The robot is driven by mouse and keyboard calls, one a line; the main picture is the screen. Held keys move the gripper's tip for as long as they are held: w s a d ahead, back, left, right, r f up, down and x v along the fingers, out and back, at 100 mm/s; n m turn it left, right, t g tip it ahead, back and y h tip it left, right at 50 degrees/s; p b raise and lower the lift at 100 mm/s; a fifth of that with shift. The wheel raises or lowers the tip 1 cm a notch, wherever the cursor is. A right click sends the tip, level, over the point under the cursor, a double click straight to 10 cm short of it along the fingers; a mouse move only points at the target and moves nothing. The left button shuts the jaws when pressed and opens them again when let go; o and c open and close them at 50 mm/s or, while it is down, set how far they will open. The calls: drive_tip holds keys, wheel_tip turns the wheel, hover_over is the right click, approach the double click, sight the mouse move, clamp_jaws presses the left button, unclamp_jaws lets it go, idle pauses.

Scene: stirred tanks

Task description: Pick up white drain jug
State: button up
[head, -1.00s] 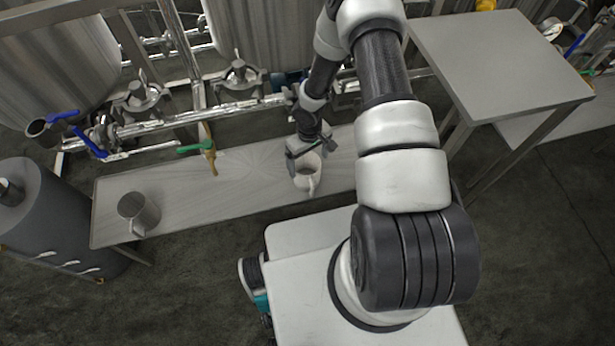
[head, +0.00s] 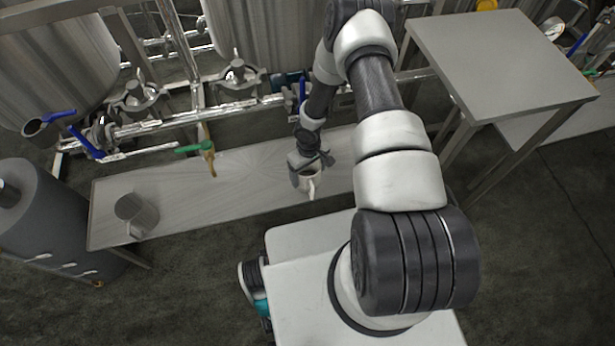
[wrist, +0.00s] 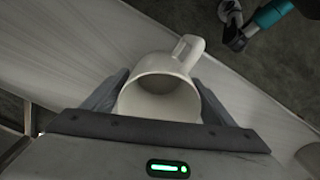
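The white drain jug (head: 309,183) stands on the low grey bench, partly hidden by my gripper (head: 311,171). In the wrist view the white jug (wrist: 160,97) is between the two fingers of my gripper (wrist: 162,95), with its mouth facing the camera and its handle at the upper right. The fingers lie on either side of the jug body, very close to it. A narrow gap seems to show beside the jug, so the gripper looks open around it.
The bench (head: 250,180) is clear between the white jug and a grey metal jug (head: 137,212) at its left end. A green-handled valve (head: 205,148) and pipework run behind. A taller grey table (head: 500,60) stands at the right.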

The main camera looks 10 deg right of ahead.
drive_tip(key=c, duration=0.8)
drive_tip(key=shift+r, duration=0.1)
